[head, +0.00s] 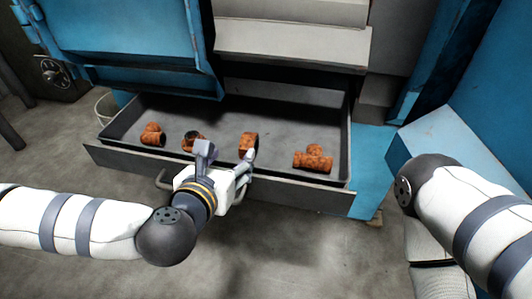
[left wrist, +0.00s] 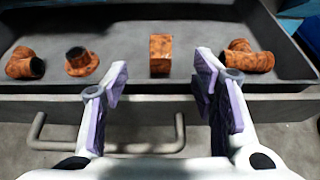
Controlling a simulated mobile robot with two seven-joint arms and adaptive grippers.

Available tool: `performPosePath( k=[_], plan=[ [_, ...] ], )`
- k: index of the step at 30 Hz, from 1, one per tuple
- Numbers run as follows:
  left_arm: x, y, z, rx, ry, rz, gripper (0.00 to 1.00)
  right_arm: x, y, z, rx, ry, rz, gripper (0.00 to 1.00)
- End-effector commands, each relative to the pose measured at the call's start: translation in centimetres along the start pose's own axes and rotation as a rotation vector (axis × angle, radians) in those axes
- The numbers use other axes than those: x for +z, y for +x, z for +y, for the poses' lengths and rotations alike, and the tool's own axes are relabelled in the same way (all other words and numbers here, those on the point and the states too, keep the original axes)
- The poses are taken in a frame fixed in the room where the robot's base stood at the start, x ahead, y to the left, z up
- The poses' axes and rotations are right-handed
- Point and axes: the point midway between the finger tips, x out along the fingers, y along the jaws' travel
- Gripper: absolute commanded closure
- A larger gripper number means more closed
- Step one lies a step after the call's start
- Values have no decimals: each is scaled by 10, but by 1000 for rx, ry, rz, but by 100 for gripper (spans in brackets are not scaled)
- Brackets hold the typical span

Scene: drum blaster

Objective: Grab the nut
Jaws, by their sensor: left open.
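Several rusty orange-brown metal parts lie in an open grey drawer. The one that looks most like the nut (head: 248,144) is a short, blocky piece in the middle of the drawer. In the left wrist view the nut (left wrist: 160,55) appears between and beyond my fingers. My left gripper (head: 228,156) is open and empty at the drawer's front edge, with its fingers pointing into the drawer. In the left wrist view the left gripper (left wrist: 162,76) has its fingers spread wide, apart from the nut. My right gripper is out of view; only part of that arm shows.
In the drawer (head: 220,109), an elbow fitting (head: 152,134) and a flanged part (head: 190,144) lie left of the nut, and a tee fitting (head: 314,159) lies right. The blue machine (head: 130,40) overhangs the drawer's back. A handle (left wrist: 108,148) juts from the drawer front.

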Motion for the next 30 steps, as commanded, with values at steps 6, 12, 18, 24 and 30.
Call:
performPosePath(
  k=[6,12,18,24,30],
  plan=[
    [0,46,0,1,-5,-1,47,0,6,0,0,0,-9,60],
    [-1,75,-1,0,-3,0,47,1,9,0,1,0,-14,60],
    [-1,111,-2,-2,-2,2,47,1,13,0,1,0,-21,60],
    [0,116,-1,-3,-1,1,47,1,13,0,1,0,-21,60],
    [0,115,-2,-3,-1,0,79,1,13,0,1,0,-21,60]
  ],
)
